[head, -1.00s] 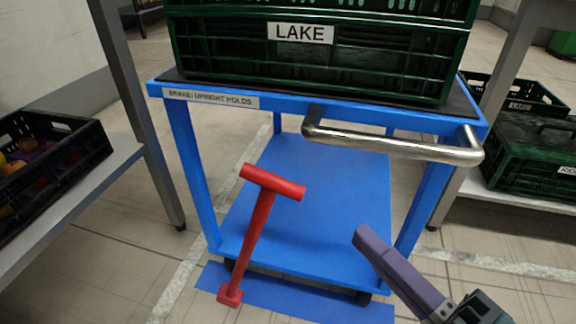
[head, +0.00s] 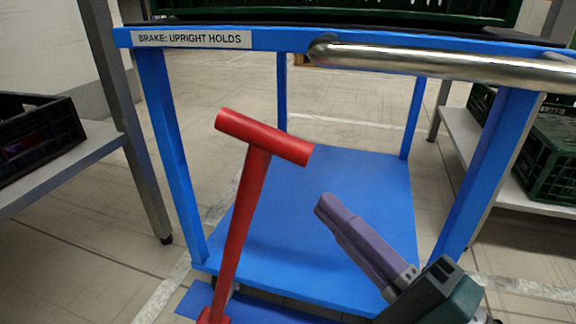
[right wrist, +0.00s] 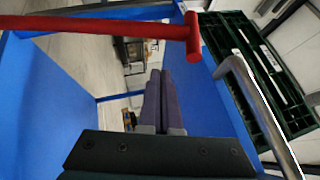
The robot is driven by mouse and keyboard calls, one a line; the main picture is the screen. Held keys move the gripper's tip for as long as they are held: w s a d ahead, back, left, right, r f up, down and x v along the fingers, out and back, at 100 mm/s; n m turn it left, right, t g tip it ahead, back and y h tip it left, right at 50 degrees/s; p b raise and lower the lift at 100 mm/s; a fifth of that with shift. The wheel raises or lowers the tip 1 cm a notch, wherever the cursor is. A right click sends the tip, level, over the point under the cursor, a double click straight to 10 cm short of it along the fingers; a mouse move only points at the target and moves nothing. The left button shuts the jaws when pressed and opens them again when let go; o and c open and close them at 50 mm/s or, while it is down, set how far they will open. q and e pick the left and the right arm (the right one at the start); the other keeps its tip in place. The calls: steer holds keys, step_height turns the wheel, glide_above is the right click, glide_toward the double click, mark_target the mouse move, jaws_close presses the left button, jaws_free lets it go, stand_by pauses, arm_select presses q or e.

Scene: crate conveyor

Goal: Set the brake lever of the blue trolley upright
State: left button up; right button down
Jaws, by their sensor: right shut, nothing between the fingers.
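The blue trolley (head: 340,190) stands in front of me, with a label reading "BRAKE: UPRIGHT HOLDS" (head: 192,39) on its top edge. Its red brake lever (head: 247,190) has a T-shaped handle and leans to the right in the head view. The lever also crosses the upper left of the right wrist view (right wrist: 110,27). My right gripper (head: 328,205) is shut and empty, to the right of the lever and apart from it. Its purple fingers lie together in the right wrist view (right wrist: 158,95). My left gripper is not in view.
A steel push handle (head: 430,62) sticks out from the trolley's top right. A green crate (head: 400,10) rests on top. A shelf with a dark crate (head: 40,135) stands at left. Green crates (head: 545,160) are on a shelf at right.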

steer(key=a, duration=0.1)
steer(key=w+a+r+b, duration=0.1)
steer(key=a, duration=0.2)
steer(key=shift+w+a+r, duration=0.25)
steer(key=shift+w+a, duration=0.05)
steer(key=shift+a, duration=0.05)
